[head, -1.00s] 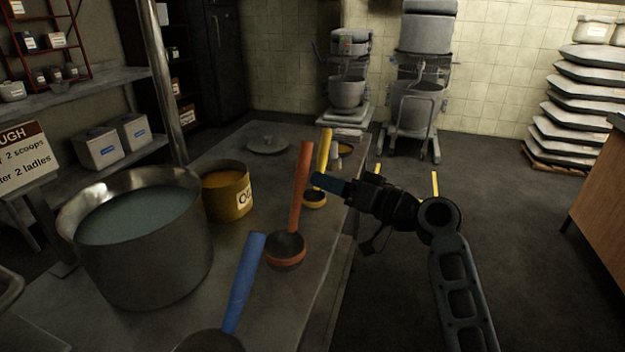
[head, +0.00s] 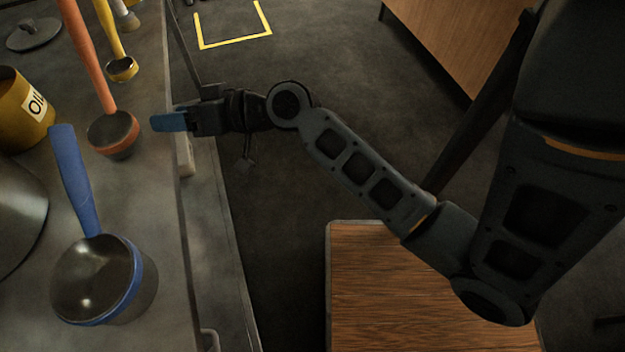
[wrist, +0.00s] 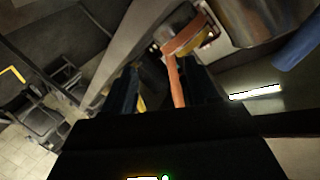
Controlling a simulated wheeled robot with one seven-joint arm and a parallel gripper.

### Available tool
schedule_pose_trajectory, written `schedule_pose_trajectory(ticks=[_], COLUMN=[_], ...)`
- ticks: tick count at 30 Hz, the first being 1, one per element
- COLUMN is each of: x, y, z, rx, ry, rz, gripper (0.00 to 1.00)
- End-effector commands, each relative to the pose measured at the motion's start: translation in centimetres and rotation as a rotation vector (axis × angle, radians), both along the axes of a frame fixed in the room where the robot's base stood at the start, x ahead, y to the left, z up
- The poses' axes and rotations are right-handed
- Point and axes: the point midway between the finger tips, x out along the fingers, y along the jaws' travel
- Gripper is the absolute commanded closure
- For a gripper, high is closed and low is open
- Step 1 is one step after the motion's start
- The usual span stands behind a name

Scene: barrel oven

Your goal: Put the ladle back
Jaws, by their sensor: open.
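Three ladles stand on the grey counter (head: 160,250) in the head view. The orange ladle (head: 92,55) has its handle up, as does the yellow ladle (head: 110,30) behind it. The blue ladle (head: 75,185) is nearest, with a wide round metal bowl. My gripper (head: 160,122) is at the counter's right edge, just right of the orange ladle's bowl and apart from it in the picture. In the wrist view my gripper's fingers are open, and the orange handle (wrist: 177,80) shows between them; its depth is unclear. The blue handle (wrist: 298,46) is at the upper right.
A yellow oil can (head: 18,115) and part of a large metal pot (head: 15,220) stand left on the counter. A lid (head: 35,33) lies at the back. A wooden surface (head: 400,290) is below my arm.

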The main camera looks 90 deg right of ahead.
Motion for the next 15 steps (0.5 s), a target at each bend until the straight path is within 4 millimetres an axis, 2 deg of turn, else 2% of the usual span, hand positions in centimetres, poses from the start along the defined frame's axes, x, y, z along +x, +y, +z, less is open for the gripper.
schedule_pose_trajectory(ticks=[1,3,7,11,15], x=[-1.4,-3.3,-7.2,-11.5,-16.1], y=[2.1,4.0,7.3,10.3,13.1], z=[-1.6,-2.9,-4.4,-4.4,-3.0], rx=[-0.013,-0.047,-0.128,-0.232,-0.358], ry=[0.043,0.086,0.145,0.178,0.177], rz=[-0.006,-0.023,-0.031,-0.007,0.055], gripper=[0.42,0.42,0.42,0.42,0.42])
